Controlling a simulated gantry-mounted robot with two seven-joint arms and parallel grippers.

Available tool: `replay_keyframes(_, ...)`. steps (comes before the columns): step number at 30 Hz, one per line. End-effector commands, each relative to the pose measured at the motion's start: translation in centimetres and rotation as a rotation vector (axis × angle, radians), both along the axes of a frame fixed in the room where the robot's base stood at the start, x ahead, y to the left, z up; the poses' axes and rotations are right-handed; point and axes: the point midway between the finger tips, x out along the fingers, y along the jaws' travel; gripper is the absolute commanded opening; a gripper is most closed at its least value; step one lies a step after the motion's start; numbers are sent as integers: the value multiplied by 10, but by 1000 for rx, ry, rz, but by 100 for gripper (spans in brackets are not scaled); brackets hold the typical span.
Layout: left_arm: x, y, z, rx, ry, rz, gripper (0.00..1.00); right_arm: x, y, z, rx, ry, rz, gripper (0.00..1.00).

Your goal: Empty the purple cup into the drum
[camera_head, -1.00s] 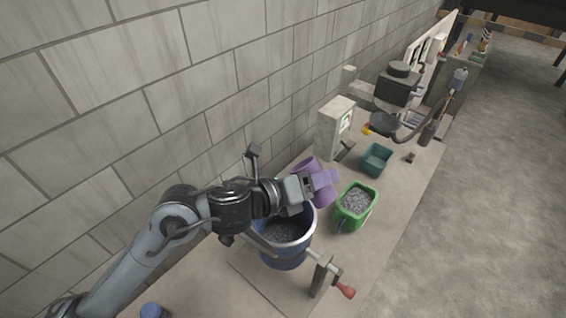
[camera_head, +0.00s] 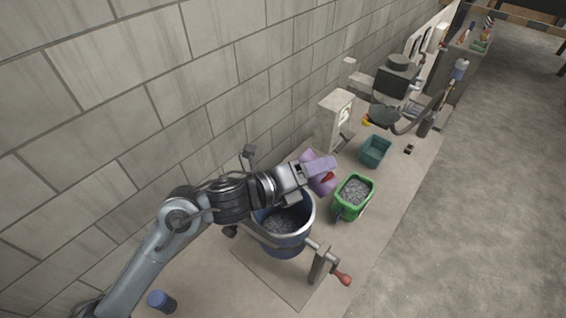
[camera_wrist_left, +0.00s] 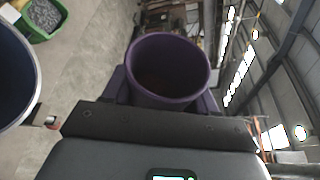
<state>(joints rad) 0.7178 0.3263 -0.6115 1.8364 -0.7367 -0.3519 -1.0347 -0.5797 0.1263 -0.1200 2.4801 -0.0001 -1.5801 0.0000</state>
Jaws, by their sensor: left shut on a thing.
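The purple cup (camera_head: 322,184) is held by my left gripper (camera_head: 316,168), just beyond the far right rim of the drum. In the left wrist view the cup (camera_wrist_left: 168,70) shows its round mouth, with a dark brownish inside. Purple parts of the gripper lie on both sides of it. The drum (camera_head: 287,246) is a blue bucket with a pale metal rim and grey granules inside, and part of its rim also shows at the left of the left wrist view (camera_wrist_left: 30,95).
A green bin (camera_head: 350,208) with grey granules stands right of the drum. A teal bin (camera_head: 375,152) is behind it. A crank with a red handle (camera_head: 342,278) sticks out in front. A block wall runs along the left, with a grey box (camera_head: 332,120) near it.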

Motion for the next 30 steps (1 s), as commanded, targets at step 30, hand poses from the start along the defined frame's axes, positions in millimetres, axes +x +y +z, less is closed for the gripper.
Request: replay_keyframes(30,13,15,14,-214,177,2,26,0,2,15,7,1,-4,43)
